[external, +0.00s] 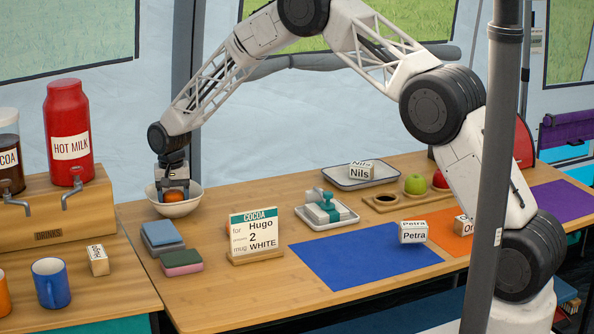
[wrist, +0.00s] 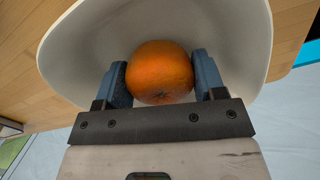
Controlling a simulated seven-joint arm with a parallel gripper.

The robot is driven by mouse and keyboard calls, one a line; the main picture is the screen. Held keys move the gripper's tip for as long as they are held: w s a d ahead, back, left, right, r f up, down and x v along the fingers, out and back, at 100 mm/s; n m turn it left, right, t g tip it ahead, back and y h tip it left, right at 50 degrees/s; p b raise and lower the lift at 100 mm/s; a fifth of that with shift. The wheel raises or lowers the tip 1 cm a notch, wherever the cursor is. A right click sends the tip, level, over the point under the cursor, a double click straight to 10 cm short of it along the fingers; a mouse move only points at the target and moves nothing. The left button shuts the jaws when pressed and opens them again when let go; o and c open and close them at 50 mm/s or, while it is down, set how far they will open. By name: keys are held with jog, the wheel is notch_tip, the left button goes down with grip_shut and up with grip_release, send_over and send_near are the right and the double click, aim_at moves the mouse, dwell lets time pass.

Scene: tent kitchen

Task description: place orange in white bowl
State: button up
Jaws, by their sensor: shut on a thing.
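The orange (external: 174,195) is between the fingers of my gripper (external: 172,188) at the white bowl (external: 188,207), on the left part of the wooden table. In the wrist view the orange (wrist: 160,72) sits between the two blue-grey fingers of my gripper (wrist: 161,82), which are shut on it. The white bowl (wrist: 90,45) surrounds the orange and fingers in that view. The orange appears to be within the bowl's opening; whether it touches the bowl's bottom is hidden.
Blue and green-pink sponges (external: 163,237) lie in front of the bowl, and a cocoa sign (external: 255,236) stands to the right. A tray with a teal-and-white item (external: 327,211) is farther right. A wooden drinks stand with a red flask (external: 68,130) is at left.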

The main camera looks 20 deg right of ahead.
aim_at(173, 191)
jog(key=shift+f, duration=0.15)
jog(key=o, duration=0.7)
jog(key=shift+o, duration=0.2)
notch_tip(173, 191, up, 12)
dwell(0.3)
jog(key=shift+r, duration=0.2)
dwell(0.7)
